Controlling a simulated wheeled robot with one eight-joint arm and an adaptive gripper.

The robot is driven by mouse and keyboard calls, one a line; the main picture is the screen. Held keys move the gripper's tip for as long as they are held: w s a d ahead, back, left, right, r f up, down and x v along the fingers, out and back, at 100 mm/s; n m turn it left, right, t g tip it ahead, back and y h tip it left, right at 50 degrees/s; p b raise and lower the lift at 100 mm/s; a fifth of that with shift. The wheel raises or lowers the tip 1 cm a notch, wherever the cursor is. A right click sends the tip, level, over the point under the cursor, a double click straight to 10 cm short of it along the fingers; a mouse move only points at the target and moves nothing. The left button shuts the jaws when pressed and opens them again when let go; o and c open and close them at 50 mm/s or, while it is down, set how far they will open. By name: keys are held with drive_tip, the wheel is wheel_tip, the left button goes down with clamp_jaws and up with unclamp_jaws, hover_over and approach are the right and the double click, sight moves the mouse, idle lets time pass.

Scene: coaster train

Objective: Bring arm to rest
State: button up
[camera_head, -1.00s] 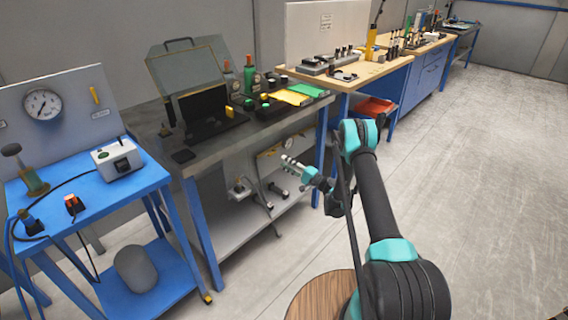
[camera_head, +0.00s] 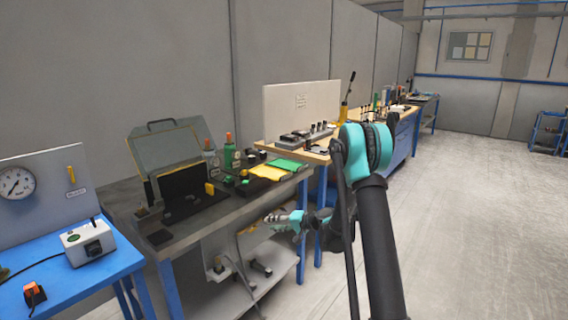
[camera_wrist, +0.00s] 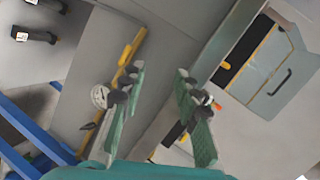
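My arm (camera_head: 378,235) reaches up and forward from the bottom of the head view, bent at a teal elbow joint. My gripper (camera_head: 280,217) hangs to the left of the elbow, in front of the grey workbench's front edge. In the wrist view my gripper (camera_wrist: 160,76) has its two green-grey ribbed fingers well apart, with nothing held between them. Part of the wrist is hidden behind the arm links in the head view.
The grey workbench (camera_head: 195,232) holds an open case (camera_head: 165,147), bottles (camera_head: 229,152) and yellow and green cloths. A blue cart (camera_head: 95,283) with a gauge panel (camera_head: 45,190) stands left. A wooden-topped bench (camera_head: 290,152) stands behind. The floor (camera_head: 470,220) at right is clear.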

drive_tip(key=s+d+r+n+h, duration=0.1)
drive_tip(key=s+d+r+h, duration=0.15)
drive_tip(key=s, duration=0.35)
drive_tip(key=s+d+r+g+h, duration=0.1)
drive_tip(key=s+d+h, duration=0.1)
drive_tip(key=s+d, duration=0.35)
drive_tip(key=s+d+r+n+h, duration=0.1)
drive_tip(key=s+d+h, duration=0.1)
drive_tip(key=s, duration=0.6)
drive_tip(key=s+d+f+h, duration=0.1)
drive_tip(key=s+d+h, duration=0.2)
drive_tip(key=s+d, duration=0.3)
drive_tip(key=s+d+f+g+h, duration=0.1)
drive_tip(key=s+d, duration=0.6)
drive_tip(key=s, duration=0.7)
drive_tip(key=shift+s+d+f+h, duration=0.25)
drive_tip(key=shift+f+h, duration=0.35)
drive_tip(key=shift+h, duration=0.35)
drive_tip(key=shift+o, duration=0.4)
drive_tip(key=shift+w, duration=0.1)
